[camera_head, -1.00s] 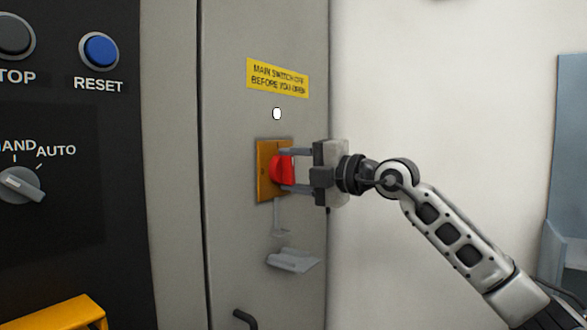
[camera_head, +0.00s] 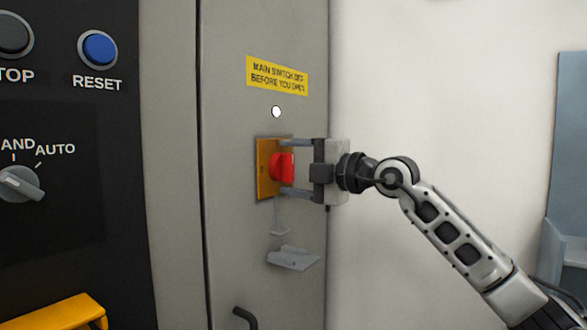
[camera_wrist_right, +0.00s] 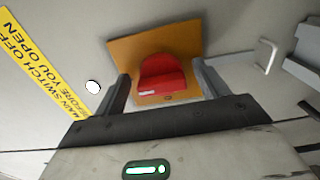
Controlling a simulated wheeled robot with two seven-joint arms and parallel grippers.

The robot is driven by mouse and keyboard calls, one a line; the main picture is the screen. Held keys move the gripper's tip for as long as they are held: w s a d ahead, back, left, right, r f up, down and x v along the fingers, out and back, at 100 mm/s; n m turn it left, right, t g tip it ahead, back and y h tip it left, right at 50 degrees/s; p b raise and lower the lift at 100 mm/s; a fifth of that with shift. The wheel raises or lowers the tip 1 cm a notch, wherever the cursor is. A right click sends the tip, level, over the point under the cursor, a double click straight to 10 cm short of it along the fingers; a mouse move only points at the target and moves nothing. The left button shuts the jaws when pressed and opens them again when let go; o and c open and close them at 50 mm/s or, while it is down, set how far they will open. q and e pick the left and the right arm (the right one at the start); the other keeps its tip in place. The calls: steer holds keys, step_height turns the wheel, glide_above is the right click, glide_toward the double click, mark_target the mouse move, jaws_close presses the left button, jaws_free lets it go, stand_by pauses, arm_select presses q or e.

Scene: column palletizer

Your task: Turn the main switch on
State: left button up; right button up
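The main switch is a red knob (camera_head: 283,167) on an orange-yellow plate (camera_head: 263,185), mounted on the grey cabinet door. In the right wrist view the red knob (camera_wrist_right: 162,77) sits between the two fingers, with the orange plate (camera_wrist_right: 150,49) behind it. My right gripper (camera_head: 286,166) is open around the knob, one finger above and one below in the head view. Gaps show between the fingers and the knob, so it is not gripped. My left gripper is out of view.
A small white round lamp (camera_head: 276,112) and a yellow warning label (camera_head: 277,76) are above the switch. A grey hasp (camera_head: 292,258) and a dark handle (camera_head: 244,318) are below. A dark control panel (camera_head: 60,115) stands at left.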

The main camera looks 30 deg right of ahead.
arm_select(q)
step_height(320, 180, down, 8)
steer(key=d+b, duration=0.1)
steer(key=b, duration=1)
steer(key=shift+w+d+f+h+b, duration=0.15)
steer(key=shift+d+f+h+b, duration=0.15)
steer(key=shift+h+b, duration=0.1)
arm_select(e)
steer(key=v, duration=1.6)
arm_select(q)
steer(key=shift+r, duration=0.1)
